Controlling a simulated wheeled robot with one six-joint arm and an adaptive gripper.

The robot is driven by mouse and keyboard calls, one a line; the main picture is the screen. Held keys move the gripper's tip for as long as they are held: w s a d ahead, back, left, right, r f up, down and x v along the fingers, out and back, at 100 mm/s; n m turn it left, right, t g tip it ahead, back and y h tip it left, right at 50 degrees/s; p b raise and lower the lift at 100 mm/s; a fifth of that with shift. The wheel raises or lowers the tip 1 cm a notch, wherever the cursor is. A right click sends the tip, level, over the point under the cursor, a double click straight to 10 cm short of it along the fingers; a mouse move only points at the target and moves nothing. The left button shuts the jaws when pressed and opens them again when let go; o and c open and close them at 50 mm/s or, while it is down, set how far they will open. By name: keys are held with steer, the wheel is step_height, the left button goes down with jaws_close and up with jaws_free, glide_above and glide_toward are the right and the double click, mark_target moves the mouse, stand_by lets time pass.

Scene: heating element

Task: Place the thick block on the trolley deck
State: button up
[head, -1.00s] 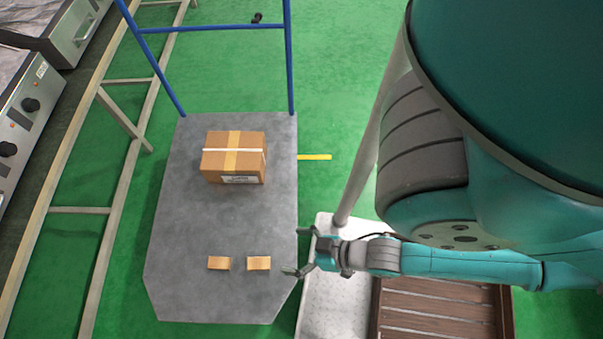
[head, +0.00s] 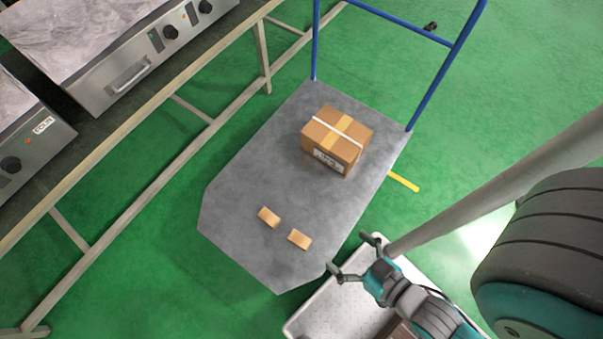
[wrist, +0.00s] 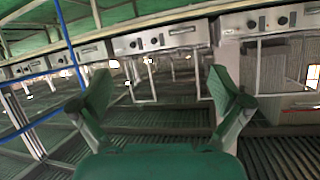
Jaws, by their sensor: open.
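The trolley deck (head: 235,210) is a grey flat platform with a blue handle frame (head: 440,90) at its far end. Two small tan blocks lie on the deck near its front end: a left one (head: 269,218) and a right one (head: 299,239). I cannot tell from their look whether either is the thick block. My gripper (head: 353,257) is open and empty, beside the deck's lower right edge and apart from both blocks. In the wrist view my gripper (wrist: 161,90) has its fingers spread with nothing between them.
A taped cardboard box (head: 337,140) stands on the far part of the deck. A light speckled tray-like surface (head: 325,315) lies below my gripper. A long bench frame (head: 150,190) with heating units (head: 125,75) runs along the left. Green floor between bench and deck is clear.

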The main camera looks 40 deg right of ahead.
steer(key=w+f+m+g, duration=0.3)
steer(key=f, duration=0.9)
steer(key=w+f+m+g, duration=0.3)
steer(key=f, duration=1)
steer(key=m+g, duration=0.7)
glide_above(299, 239)
step_height(299, 239, down, 13)
steer(key=shift+m, duration=0.3)
steer(key=shift+s+f, duration=0.1)
steer(key=shift+f, duration=5.5)
steer(key=c, duration=1)
steer(key=shift+o, duration=0.2)
steer(key=shift+r, duration=0.15)
